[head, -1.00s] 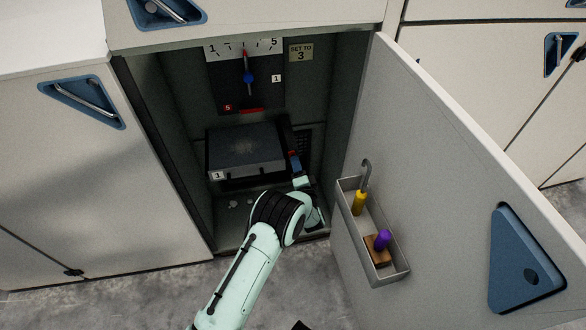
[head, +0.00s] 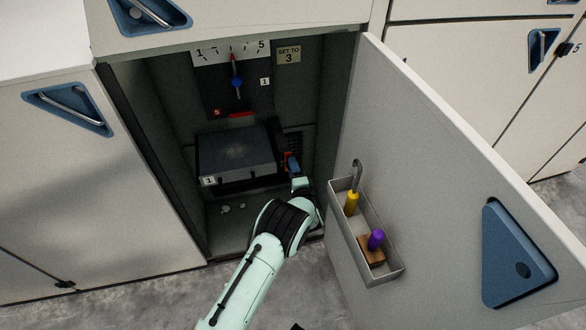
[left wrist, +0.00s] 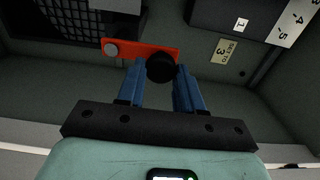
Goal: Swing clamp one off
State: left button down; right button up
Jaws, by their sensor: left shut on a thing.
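The clamp is a red-orange bar (left wrist: 140,50) with a silver pivot at its left end and a black knob (left wrist: 160,67) at its right end in the left wrist view. My left gripper (left wrist: 160,78) has its blue fingers shut on the black knob. In the head view the left gripper (head: 292,165) reaches into the open cabinet, at the right edge of the dark box (head: 237,150) labelled 1. Only a bit of red shows beside the fingers there. My right gripper is not in view.
The open door (head: 440,170) stands to the right with a tray (head: 362,245) holding a yellow-handled hook (head: 352,203) and a purple-knobbed brown block (head: 371,248). Above the box are a dial with a blue-hubbed pointer (head: 237,83) and a SET TO 3 label (head: 289,54). Small pale bits lie on the cabinet floor.

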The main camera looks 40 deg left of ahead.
pick_arm(q)
jog(key=c, duration=0.8)
grip_release()
jog(key=shift+o, duration=0.2)
jog(key=shift+d, duration=0.1)
jog(key=p+v, duration=0.3)
jog(key=v, duration=1)
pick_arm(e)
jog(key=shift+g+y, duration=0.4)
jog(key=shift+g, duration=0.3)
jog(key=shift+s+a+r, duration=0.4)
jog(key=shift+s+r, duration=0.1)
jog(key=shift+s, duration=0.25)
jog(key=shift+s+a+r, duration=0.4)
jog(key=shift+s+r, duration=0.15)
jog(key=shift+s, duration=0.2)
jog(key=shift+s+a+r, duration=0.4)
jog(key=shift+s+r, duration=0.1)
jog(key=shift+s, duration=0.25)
pick_arm(q)
jog(key=shift+s+d, duration=0.1)
jog(key=shift+s, duration=0.05)
